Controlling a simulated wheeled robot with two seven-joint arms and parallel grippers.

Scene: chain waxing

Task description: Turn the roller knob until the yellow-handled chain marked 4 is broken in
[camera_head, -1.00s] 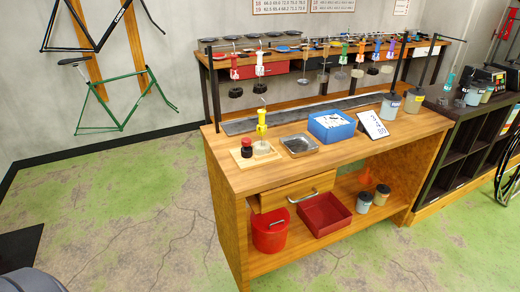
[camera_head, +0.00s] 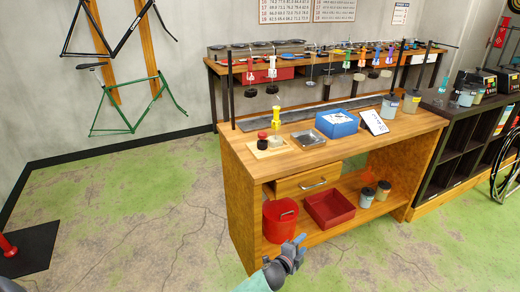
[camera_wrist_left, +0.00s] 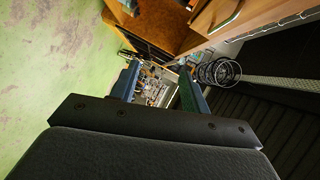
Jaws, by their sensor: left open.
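The yellow-handled chain tool (camera_head: 276,118) stands upright at the front left of the workbench, at a small wooden board (camera_head: 268,150). A dark knob with a red top (camera_head: 262,138) sits on the board's left side, beside a pale round part (camera_head: 275,141). The number 4 is too small to read. My left gripper (camera_head: 299,245) is low in front of the bench, well below and apart from the knob. In the left wrist view its two fingers (camera_wrist_left: 157,78) are spread with nothing held between them. My right gripper is not in view.
The bench top (camera_head: 300,163) also holds a metal tray (camera_head: 309,138), a blue bin (camera_head: 337,125) and a tilted card (camera_head: 374,122). Below are a drawer (camera_head: 300,184), a red bucket (camera_head: 280,219) and a red bin (camera_head: 329,208). Chains hang on a rack behind.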

